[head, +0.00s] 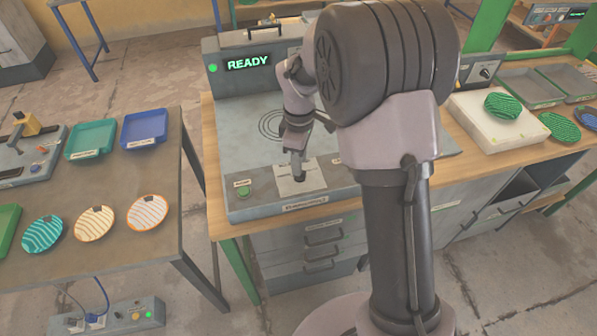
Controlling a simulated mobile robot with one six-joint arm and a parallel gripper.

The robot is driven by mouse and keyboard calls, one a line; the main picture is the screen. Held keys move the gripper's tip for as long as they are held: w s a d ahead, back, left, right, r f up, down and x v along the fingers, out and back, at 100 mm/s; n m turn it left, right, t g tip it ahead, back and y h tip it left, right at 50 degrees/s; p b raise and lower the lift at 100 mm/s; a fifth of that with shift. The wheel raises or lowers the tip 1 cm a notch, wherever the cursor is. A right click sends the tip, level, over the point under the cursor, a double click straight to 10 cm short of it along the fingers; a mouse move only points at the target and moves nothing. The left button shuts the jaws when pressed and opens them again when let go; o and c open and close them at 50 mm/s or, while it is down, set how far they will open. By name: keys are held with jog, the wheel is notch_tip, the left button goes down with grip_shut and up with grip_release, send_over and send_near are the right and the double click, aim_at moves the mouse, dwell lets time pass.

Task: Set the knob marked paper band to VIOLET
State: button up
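The press (235,150) stands on the wooden bench in the middle, with a lit green READY display (248,63). My gripper (299,176) points down at a pale square plate (284,187) on the press's front edge. A dark tip shows there; I cannot tell whether it is my fingers or a knob between them. My arm hides much of the press. A dark knob (485,72) sits on a grey panel to the right, behind my arm. No label reading paper band or VIOLET is legible, so I cannot tell which knob is marked so.
A green button (243,191) is left of my gripper. The left table holds a teal tray (91,140), a blue tray (144,129) and striped plates (148,212). On the right, a green striped plate (503,105) lies on a white block (475,122). Bare floor separates the tables.

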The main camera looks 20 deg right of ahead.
jog(key=shift+f+b, duration=0.3)
jog(key=shift+f, duration=1.3)
jog(key=shift+c, duration=0.2)
grip_shut()
